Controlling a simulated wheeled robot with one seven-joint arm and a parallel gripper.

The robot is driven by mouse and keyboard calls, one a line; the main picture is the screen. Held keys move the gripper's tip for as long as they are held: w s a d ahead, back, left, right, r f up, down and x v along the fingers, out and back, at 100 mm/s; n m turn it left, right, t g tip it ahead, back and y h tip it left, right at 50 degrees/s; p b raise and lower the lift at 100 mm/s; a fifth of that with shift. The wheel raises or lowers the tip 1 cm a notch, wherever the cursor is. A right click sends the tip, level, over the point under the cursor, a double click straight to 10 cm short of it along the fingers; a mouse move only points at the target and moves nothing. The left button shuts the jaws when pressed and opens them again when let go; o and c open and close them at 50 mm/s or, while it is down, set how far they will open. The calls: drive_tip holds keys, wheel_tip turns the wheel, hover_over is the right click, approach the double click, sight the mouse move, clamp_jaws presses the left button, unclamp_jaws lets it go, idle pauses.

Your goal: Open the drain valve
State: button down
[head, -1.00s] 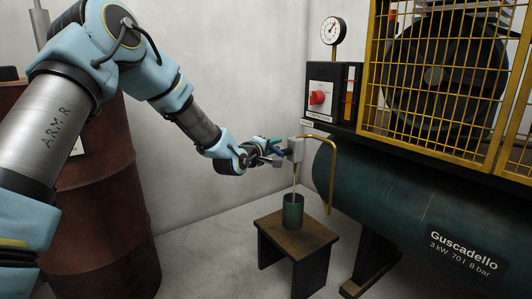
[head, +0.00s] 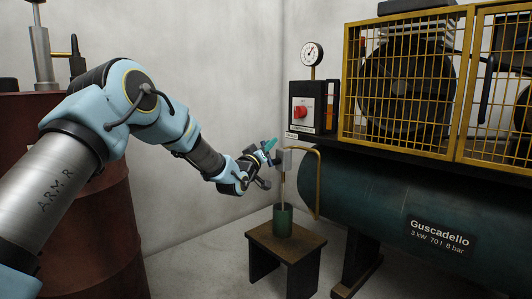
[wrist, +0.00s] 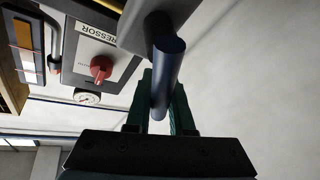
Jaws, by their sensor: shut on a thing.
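The drain valve is a grey block (head: 285,160) at the left end of the green tank. In the wrist view, a dark blue rod-like handle (wrist: 166,75) joins the valve's dark shaft beside a grey block face (wrist: 145,30). My gripper (head: 269,147) is at the valve's left side. In the wrist view, its teal fingers (wrist: 163,92) stand on both sides of the handle and are shut on it. A thin pale line, stream or tube, runs below the valve into a green can (head: 283,222). The can's inside is hidden.
The can stands on a small wooden stool (head: 287,243). A brass pipe (head: 317,185) bends down right of the valve. The green tank (head: 370,195) lies behind. A switch box with a red knob (head: 299,112) is above. A rusty drum (head: 95,210) stands left.

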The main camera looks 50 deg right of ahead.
drive_tip(key=s+m+g, duration=0.1)
drive_tip(key=m, duration=0.1)
drive_tip(key=s+m+g+h+b, duration=0.1)
drive_tip(key=m, duration=0.2)
drive_tip(key=s+r+m+g+h+b, duration=0.1)
drive_tip(key=m, duration=0.1)
drive_tip(key=shift+m, duration=0.4)
drive_tip(key=shift+s+g+h, duration=0.1)
drive_tip(key=shift+g+h, duration=0.2)
drive_tip(key=c, duration=0.8)
unclamp_jaws()
drive_tip(key=shift+a, duration=0.2)
drive_tip(key=p+v, duration=0.3)
drive_tip(key=v, duration=0.7)
drive_tip(key=shift+a+f, duration=0.15)
drive_tip(key=shift+a, duration=0.1)
drive_tip(key=shift+s, duration=0.15)
